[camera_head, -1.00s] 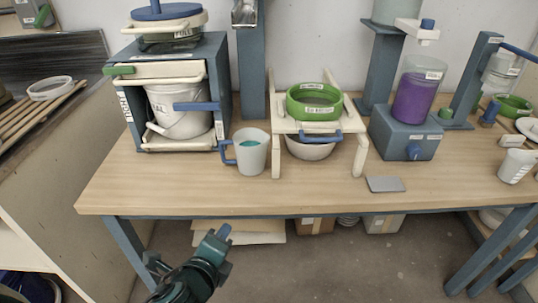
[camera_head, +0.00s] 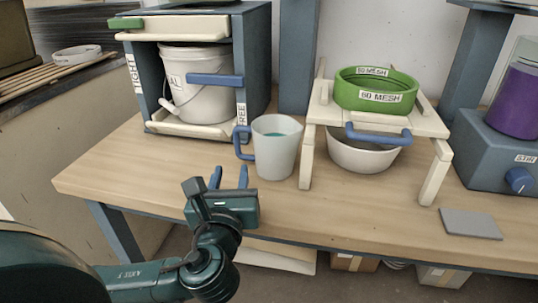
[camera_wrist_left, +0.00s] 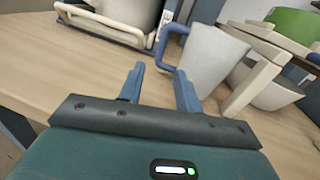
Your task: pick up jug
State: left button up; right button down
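The jug (camera_head: 276,150) is a white cup-shaped vessel with a blue handle on its left side and blue-green contents. It stands upright on the wooden table, between the bucket cabinet and the sieve stand. My left gripper (camera_head: 229,176) is just in front of the jug, to its lower left, with its blue fingers apart and nothing between them. In the left wrist view the fingers (camera_wrist_left: 160,88) point toward the jug (camera_wrist_left: 212,60), which lies ahead and slightly right, with its handle beyond the fingertips. The gripper looks apart from the jug. My right gripper is not in view.
A blue cabinet (camera_head: 258,58) holding a white bucket (camera_head: 190,75) stands left of the jug. A cream stand (camera_head: 433,172) with a green sieve (camera_head: 375,90) above a white bowl (camera_head: 362,154) is close on its right. A grey plate (camera_head: 470,223) lies at the front right.

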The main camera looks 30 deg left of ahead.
aim_at(237, 146)
pick_arm(q)
jog(key=x, duration=0.5)
jog(key=shift+b+x, duration=0.9)
jog(key=shift+x, duration=1.85)
jog(key=shift+r, duration=0.1)
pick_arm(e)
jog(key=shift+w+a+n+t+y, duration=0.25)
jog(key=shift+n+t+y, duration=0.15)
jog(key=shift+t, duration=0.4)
pick_arm(q)
jog(key=shift+c, duration=0.3)
jog(key=shift+d, duration=0.1)
grip_shut()
